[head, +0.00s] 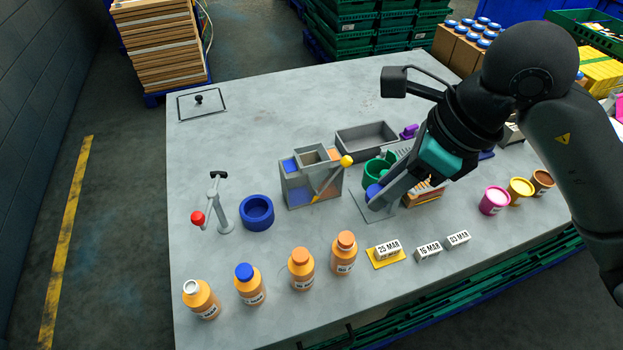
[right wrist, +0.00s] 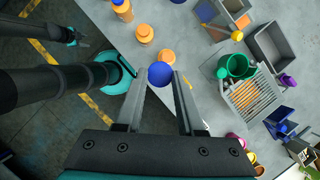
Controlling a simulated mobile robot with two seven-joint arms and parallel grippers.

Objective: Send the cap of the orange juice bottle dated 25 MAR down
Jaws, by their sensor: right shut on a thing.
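My right gripper (head: 376,196) is shut on a blue cap (head: 372,191), above the table in front of the green container (head: 377,173). The cap also shows between the fingertips in the right wrist view (right wrist: 160,74). In the head view, four orange juice bottles stand at the front left: one with a bare white neck (head: 203,305), one blue-capped (head: 251,290), two orange-capped (head: 303,277) (head: 344,262). Their small date labels are unreadable. A grey sorter (head: 298,193) has blue and orange parts and a yellow-knobbed lever (head: 345,162). A possible left gripper (right wrist: 77,38) is tiny in the wrist view.
A 25 MAR block (head: 388,249) stands on a yellow pad; 16 MAR (head: 428,251) and 03 MAR (head: 458,239) blocks are beside it. A blue ring-shaped bowl (head: 257,226), a red-knobbed stand (head: 222,215) and a grey tray (head: 367,150) are nearby. The back left of the table is mostly clear.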

